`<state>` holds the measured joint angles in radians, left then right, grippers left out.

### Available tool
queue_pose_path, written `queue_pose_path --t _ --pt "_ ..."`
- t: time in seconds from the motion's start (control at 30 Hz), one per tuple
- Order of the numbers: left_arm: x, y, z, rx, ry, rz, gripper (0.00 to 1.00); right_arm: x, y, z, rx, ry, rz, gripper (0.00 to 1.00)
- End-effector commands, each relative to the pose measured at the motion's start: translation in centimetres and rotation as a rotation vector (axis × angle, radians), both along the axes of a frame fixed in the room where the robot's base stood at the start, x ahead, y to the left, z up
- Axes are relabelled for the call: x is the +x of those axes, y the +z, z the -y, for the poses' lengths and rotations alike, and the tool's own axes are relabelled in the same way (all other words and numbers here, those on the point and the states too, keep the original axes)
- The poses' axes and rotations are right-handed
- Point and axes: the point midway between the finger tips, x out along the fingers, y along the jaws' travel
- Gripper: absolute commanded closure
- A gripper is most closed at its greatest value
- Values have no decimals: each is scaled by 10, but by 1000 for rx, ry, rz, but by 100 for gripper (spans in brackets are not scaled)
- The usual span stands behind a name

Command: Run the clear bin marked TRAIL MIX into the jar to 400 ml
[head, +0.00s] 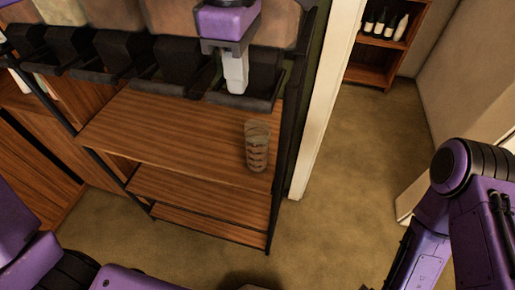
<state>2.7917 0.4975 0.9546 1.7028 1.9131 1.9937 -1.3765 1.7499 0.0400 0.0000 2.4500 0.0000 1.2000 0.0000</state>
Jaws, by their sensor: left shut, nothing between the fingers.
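A clear glass jar (257,146) with ring marks up its side stands upright near the right end of the wooden shelf (160,135). Any content in it is hard to make out. Several bins with brownish contents, such as the rightmost one (280,25), are cut off by the top edge; I see no readable label, so I cannot tell which is TRAIL MIX. Black chutes hang below them. My left gripper (236,82) is shut and empty, in front of the rightmost chute (265,88), above and left of the jar. My right gripper is out of view.
A dark post and white door frame (325,100) stand right of the rack. A wooden cabinet (385,50) with several bottles is at the back right. The floor (360,185) between is clear. The shelf left of the jar is bare.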

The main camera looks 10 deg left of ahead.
Motion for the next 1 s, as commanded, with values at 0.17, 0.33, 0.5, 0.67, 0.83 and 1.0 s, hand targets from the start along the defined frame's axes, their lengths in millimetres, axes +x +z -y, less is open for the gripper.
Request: queue_pose_path --t 0.17,0.33,0.5,0.67,0.83,1.0 --pt "0 0 0 0 0 0 100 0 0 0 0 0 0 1" --pt "0 -1 0 0 0 -1 100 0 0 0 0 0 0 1" --pt "0 -7 0 -1 -2 0 100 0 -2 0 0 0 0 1" --pt "0 -8 0 0 -1 1 100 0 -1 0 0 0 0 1" --pt "0 -9 0 0 -1 0 100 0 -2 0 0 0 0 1" --pt "0 -15 0 0 0 -1 100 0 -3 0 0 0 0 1"
